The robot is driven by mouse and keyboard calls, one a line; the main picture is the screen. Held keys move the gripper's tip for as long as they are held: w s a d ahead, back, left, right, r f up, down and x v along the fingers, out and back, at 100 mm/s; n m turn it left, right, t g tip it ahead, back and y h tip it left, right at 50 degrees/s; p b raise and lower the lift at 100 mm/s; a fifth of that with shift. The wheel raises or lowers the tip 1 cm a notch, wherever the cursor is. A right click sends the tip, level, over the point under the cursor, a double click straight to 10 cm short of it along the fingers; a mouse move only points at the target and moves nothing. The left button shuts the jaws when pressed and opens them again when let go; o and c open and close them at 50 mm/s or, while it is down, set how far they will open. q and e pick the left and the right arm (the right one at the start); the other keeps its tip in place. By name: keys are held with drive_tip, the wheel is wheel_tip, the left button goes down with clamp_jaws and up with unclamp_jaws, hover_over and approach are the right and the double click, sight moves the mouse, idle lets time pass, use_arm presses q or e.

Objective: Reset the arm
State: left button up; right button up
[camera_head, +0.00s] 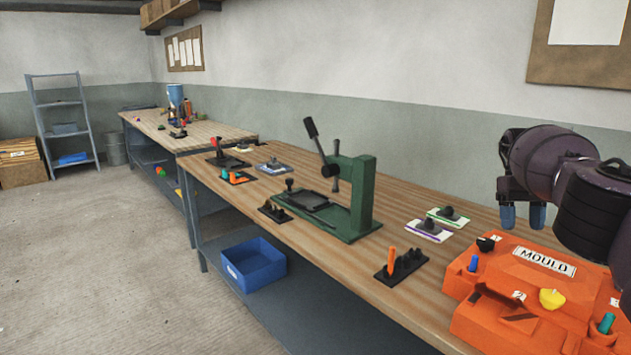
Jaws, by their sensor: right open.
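My right arm comes in from the right edge, dark purple and black. My right gripper (522,215) is open and empty, with two blue fingertips pointing down. It hangs above the back of the orange mould (520,300), near the wall side of the workbench (320,190). The mould has a white "MOULD" label and blue, yellow, teal and black parts on its top. The right and bottom parts of the mould run out of the picture. My left gripper does not show.
A green lever press (361,196) stands mid-bench. A black holder (402,265) with an orange piece sits nearer the front edge. A blue bin (254,264) is on the lower shelf. The floor at left is clear.

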drive_tip(key=w+a+r+n+t+y, duration=0.1)
drive_tip(key=w+a+n+t+y, duration=0.3)
drive_tip(key=w+a+n+t, duration=0.85)
drive_tip(key=s+a+f+n+t+y, duration=0.15)
drive_tip(key=a+n+y, duration=0.4)
drive_tip(key=a, duration=0.95)
drive_tip(key=s+a+f+n+y, duration=0.25)
drive_tip(key=a+n+y, duration=0.3)
drive_tip(key=a, duration=0.85)
use_arm(q)
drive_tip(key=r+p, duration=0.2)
drive_tip(key=p, duration=0.1)
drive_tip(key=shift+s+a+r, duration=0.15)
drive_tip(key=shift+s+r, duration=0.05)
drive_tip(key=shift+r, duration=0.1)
use_arm(e)
drive_tip(key=s+d+f+m+h, duration=0.5)
drive_tip(key=s+f, duration=0.5)
drive_tip(key=s, duration=0.7)
drive_tip(key=s+d+f+m+t+h, duration=0.1)
drive_tip(key=s+d+f+m+h, duration=0.4)
drive_tip(key=s, duration=1.3)
drive_tip(key=s+d+f+m+h, duration=0.5)
drive_tip(key=s+d+f+m, duration=0.6)
drive_tip(key=s+d+f, duration=0.3)
drive_tip(key=s+f, duration=0.2)
drive_tip(key=s, duration=0.1)
drive_tip(key=shift+s+d+m+t, duration=0.15)
drive_tip(key=shift+s+m+t, duration=0.1)
drive_tip(key=shift+m+t, duration=0.1)
